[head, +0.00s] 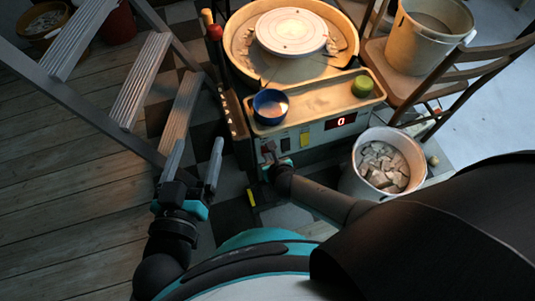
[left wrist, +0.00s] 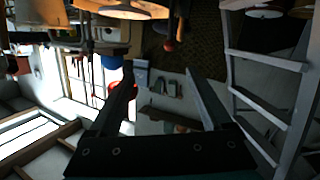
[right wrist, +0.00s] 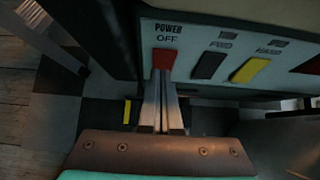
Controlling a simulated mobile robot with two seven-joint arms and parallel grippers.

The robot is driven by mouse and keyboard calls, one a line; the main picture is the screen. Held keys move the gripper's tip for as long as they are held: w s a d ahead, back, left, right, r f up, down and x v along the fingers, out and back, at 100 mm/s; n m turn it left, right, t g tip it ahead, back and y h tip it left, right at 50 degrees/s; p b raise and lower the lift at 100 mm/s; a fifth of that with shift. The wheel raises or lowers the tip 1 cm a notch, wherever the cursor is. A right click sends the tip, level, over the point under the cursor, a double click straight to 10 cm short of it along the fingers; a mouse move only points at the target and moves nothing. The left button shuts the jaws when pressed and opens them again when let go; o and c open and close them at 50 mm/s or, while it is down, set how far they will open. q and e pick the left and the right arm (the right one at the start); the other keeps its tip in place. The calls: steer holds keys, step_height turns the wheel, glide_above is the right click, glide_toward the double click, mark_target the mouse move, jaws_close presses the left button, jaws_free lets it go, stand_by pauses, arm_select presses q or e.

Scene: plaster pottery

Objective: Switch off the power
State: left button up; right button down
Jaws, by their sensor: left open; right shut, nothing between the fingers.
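The pottery wheel (head: 252,57) has a control panel on its front face. In the right wrist view a red switch (right wrist: 164,58) sits under the words POWER and OFF. My right gripper (right wrist: 163,82) is shut and empty, its fingertips at the lower edge of the red switch; I cannot tell whether they press it. In the head view the right gripper (head: 271,158) is at the panel's left end. The panel's display (head: 341,121) is lit with a red 0. My left gripper (head: 197,150) is open and empty, left of the wheel, near the ladder.
A dark switch (right wrist: 208,65) and a yellow switch (right wrist: 250,70) sit right of the red one. A bucket of pale chunks (head: 381,165) stands right of the panel. A stepladder (head: 140,82) stands at left. A blue bowl (head: 270,106) is on the wheel's tray.

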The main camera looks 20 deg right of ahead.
arm_select(q)
steer(key=shift+s+d+r+t, duration=0.2)
steer(key=shift+r+t, duration=0.1)
steer(key=shift+t, duration=0.1)
arm_select(e)
steer(key=shift+w+f, duration=0.1)
steer(key=shift+w, duration=0.55)
